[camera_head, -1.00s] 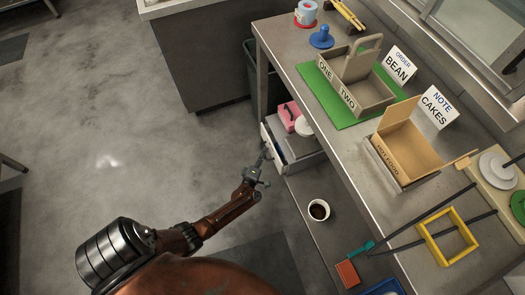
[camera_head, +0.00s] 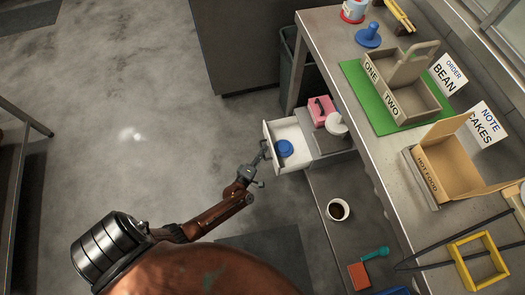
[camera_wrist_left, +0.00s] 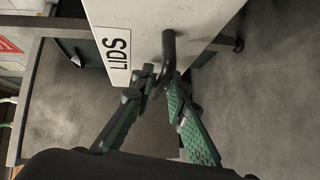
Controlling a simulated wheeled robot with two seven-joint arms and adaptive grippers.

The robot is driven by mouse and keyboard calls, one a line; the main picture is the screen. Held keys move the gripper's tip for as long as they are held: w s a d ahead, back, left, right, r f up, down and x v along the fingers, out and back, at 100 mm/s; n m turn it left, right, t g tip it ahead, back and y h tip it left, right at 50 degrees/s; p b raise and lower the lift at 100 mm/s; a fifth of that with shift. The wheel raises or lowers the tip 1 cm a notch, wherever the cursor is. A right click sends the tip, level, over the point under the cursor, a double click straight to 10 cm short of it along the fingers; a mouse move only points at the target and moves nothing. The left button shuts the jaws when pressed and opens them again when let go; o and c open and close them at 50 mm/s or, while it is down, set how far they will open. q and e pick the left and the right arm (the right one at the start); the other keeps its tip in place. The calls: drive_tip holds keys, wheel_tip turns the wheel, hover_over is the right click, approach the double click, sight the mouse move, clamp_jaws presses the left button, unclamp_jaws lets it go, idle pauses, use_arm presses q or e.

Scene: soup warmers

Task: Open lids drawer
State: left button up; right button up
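The lids drawer (camera_head: 294,133) is a white drawer under the counter. In the head view it stands pulled out to the left, with a round blue lid (camera_head: 285,148) inside. Its front panel (camera_wrist_left: 205,18) carries a "LIDS" label (camera_wrist_left: 117,52) in the left wrist view. A dark bar handle (camera_wrist_left: 168,46) sticks out from the panel. My left gripper (camera_head: 264,156) is at the drawer front. In the left wrist view its green-padded fingers (camera_wrist_left: 162,82) are closed around the handle. My right gripper is in neither view.
A pink box (camera_head: 320,110) and a white round container (camera_head: 337,125) stand behind the open drawer. A cup of dark liquid (camera_head: 338,209) is on the lower shelf. The counter (camera_head: 385,165) overhangs on the right. The floor (camera_head: 130,150) to the left is clear.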

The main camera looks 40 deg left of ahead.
use_arm(q)
drive_tip(key=v, duration=1.2)
idle(0.5)
